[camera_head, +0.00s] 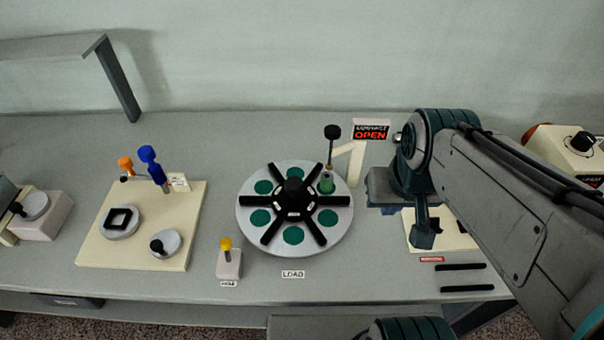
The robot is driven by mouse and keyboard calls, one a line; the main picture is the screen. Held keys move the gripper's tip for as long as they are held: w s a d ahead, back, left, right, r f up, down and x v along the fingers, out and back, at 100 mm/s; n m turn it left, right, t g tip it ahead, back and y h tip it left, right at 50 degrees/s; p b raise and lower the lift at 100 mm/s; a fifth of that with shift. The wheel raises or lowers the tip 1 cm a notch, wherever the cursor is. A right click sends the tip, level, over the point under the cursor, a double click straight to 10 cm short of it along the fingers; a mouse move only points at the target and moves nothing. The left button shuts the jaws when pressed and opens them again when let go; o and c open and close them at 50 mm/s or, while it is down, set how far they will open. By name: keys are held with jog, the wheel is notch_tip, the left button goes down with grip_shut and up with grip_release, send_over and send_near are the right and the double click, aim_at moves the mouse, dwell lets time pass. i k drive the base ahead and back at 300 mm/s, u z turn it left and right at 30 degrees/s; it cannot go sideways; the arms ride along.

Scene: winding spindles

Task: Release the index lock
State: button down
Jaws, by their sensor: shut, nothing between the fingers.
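A round grey index table (293,247) with green pads and a black star-shaped hub (294,196) stands in the middle of the bench. A small pale block with a yellow-topped plunger (226,245) stands at its front left; its tag is too small to read surely. No part is clearly labelled as the index lock. A black-knobbed upright rod (331,146) stands at the table's back right above a green piece (326,184). My gripper (424,240) points down to the right of the table, apart from it, shut and empty.
A cream board with blue and orange levers (192,228) lies left. A sign reading OPEN (370,131) stands behind the table. A cream plate (456,233) lies under my gripper, with two black strips (466,288) in front. A "LOAD" label (293,274) marks the table's front.

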aim_at(225, 244)
jog(key=u, duration=0.05)
jog(key=k, duration=0.5)
jog(key=z, duration=0.8)
jog(key=i, duration=0.35)
jog(key=u, duration=2.2)
jog(key=k, duration=0.5)
jog(key=u, duration=0.55)
jog(key=i, duration=0.7)
